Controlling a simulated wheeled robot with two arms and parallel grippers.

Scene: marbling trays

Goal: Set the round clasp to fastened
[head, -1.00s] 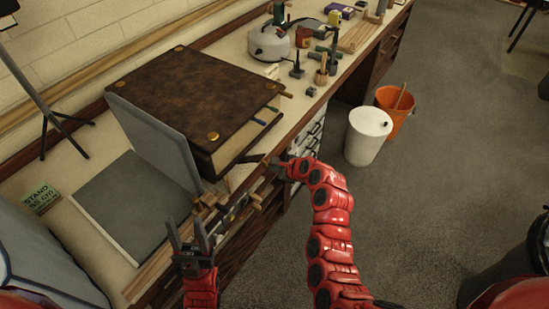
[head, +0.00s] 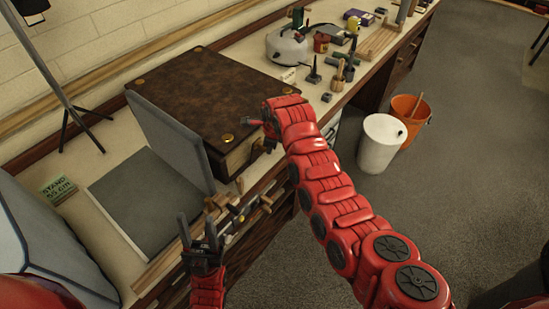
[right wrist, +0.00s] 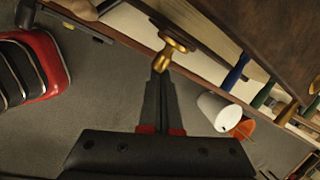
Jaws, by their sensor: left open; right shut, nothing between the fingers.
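The thick book (head: 200,85) has a brown leather cover with brass corner studs and lies flat on the bench. In the right wrist view, its dark cover (right wrist: 290,40) is at upper right. A brass round-ended knob (right wrist: 178,44) there, on a dark strip, looks like the round clasp; I cannot tell its state. My right gripper (head: 250,122) is shut and empty by the book's front right edge. In the wrist view, its tips (right wrist: 160,72) are at the knob; contact is unclear. My left gripper (head: 200,238) is open and empty by the bench's front edge.
Blue (right wrist: 237,70) and green (right wrist: 263,94) handles stick out along the book's edge. A grey panel (head: 170,130) stands upright against the book. A kettle (head: 287,45) and small tools stand behind. White (head: 381,142) and orange (head: 410,118) buckets stand on the floor.

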